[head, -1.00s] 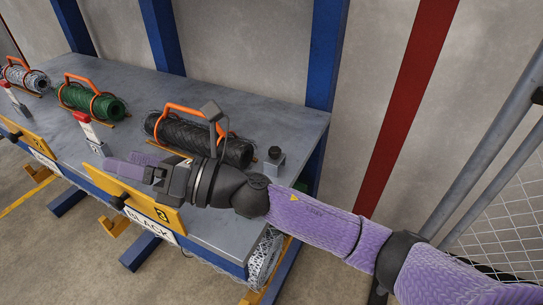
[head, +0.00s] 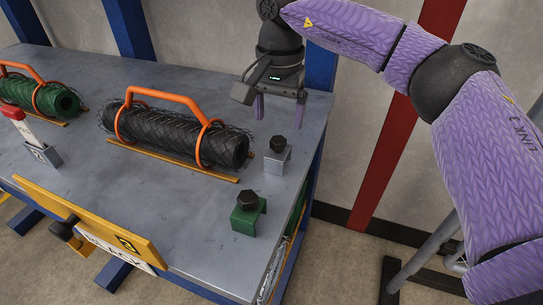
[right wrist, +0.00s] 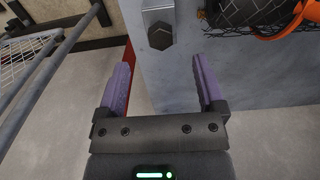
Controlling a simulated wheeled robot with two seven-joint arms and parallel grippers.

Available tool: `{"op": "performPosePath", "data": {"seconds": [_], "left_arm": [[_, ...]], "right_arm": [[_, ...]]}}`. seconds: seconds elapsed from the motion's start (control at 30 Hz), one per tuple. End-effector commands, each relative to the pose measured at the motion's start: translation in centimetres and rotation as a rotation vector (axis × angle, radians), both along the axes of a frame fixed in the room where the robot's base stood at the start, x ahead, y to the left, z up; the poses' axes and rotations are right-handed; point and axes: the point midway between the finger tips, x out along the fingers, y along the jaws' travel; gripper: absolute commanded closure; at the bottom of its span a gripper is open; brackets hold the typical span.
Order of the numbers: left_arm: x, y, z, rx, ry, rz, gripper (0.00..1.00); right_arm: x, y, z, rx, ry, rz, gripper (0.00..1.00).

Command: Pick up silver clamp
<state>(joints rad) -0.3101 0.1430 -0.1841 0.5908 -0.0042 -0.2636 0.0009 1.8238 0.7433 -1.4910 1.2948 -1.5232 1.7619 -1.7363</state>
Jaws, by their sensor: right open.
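The silver clamp (head: 277,158), a small grey block with a black knob, stands on the metal table (head: 185,225) near its right end. In the right wrist view the silver clamp (right wrist: 158,22) lies beyond the fingertips, roughly between their lines. My right gripper (head: 279,110) points down with two purple fingers apart, behind and above the silver clamp in the head view. The gripper (right wrist: 160,80) is open and empty, and does not touch the clamp. My left gripper is not in view.
A green clamp (head: 247,214) with a black knob stands nearer the table's front. A black mesh roll (head: 175,134) with an orange handle lies left of the silver clamp. A green roll (head: 42,94) and a red-topped tool (head: 23,125) are further left. A yellow sign (head: 85,222) hangs at the front edge.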

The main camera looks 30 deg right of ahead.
Motion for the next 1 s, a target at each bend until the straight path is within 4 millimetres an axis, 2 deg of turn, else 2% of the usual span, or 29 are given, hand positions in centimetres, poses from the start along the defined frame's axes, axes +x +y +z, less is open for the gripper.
{"op": "performPosePath", "data": {"seconds": [0.2,0.47,0.53,0.7,1.0], "left_arm": [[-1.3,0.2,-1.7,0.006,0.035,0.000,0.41],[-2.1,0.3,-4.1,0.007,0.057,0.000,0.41],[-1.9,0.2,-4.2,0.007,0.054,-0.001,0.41],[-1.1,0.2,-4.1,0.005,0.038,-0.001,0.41],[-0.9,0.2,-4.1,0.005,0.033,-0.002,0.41]], "right_arm": [[0.0,0.0,-4.3,0.000,0.004,0.000,0.13],[0.3,-0.1,-9.0,0.000,0.004,0.000,0.13],[0.3,-0.1,-9.6,0.001,0.002,0.000,0.13],[0.3,-0.1,-9.2,0.002,-0.001,-0.001,0.13],[0.3,-0.1,-9.2,0.002,-0.001,-0.001,0.76]]}}
